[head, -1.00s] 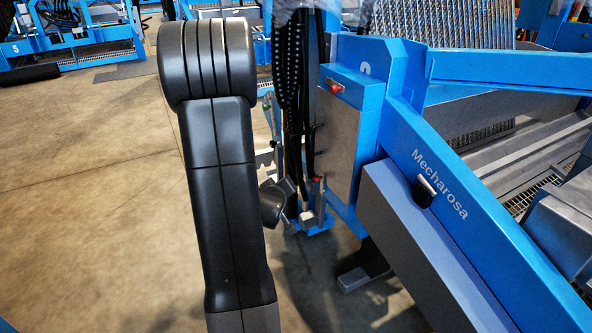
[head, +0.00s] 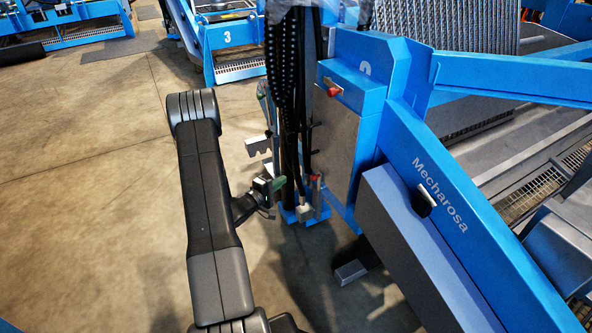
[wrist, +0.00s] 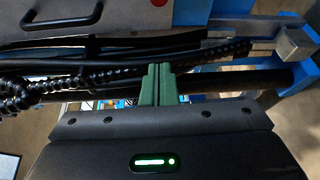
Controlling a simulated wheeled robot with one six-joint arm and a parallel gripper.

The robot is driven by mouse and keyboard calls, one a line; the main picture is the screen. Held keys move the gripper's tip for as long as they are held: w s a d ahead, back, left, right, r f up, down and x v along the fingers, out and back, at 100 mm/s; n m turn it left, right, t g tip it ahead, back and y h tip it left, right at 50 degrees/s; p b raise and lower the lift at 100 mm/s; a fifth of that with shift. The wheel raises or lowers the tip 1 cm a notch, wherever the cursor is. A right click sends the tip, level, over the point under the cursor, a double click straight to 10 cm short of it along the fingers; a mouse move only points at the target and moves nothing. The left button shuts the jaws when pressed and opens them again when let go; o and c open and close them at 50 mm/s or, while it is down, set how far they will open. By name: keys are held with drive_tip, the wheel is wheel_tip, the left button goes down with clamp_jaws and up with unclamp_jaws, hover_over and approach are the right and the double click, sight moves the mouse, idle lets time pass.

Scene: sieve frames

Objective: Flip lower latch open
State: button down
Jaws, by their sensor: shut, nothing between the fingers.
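Two red-tipped fittings show on the blue machine in the head view: a red knob (head: 333,92) on the upper blue box, and a lower red-tipped lever (head: 316,180) near the foot of the hose column. I cannot tell for certain which part is the lower latch. My gripper (head: 277,183) is just left of the lower lever, beside the black hoses. In the wrist view my gripper's green fingers (wrist: 159,68) are together and empty, pointing at the dark hoses and bar. Whether they touch anything is unclear.
Black ribbed hoses (head: 288,70) hang in front of the machine. A silver notched bracket (head: 258,145) stands left of them. A blue beam marked Mecharosa (head: 430,170) slopes down at right. Open concrete floor (head: 90,200) lies at left.

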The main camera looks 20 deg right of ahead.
drive_tip(key=shift+f+g+h, duration=0.3)
drive_tip(key=shift+f+g, duration=0.1)
drive_tip(key=shift+f, duration=0.15)
drive_tip(key=b+x, duration=0.2)
drive_tip(key=x, duration=0.8)
drive_tip(key=shift+s+d+r+b, duration=0.1)
drive_tip(key=shift+s+r+b, duration=0.15)
drive_tip(key=shift+s, duration=0.75)
drive_tip(key=shift+s+d+r+b, duration=0.15)
drive_tip(key=shift+s+b, duration=0.1)
drive_tip(key=shift+s, duration=0.7)
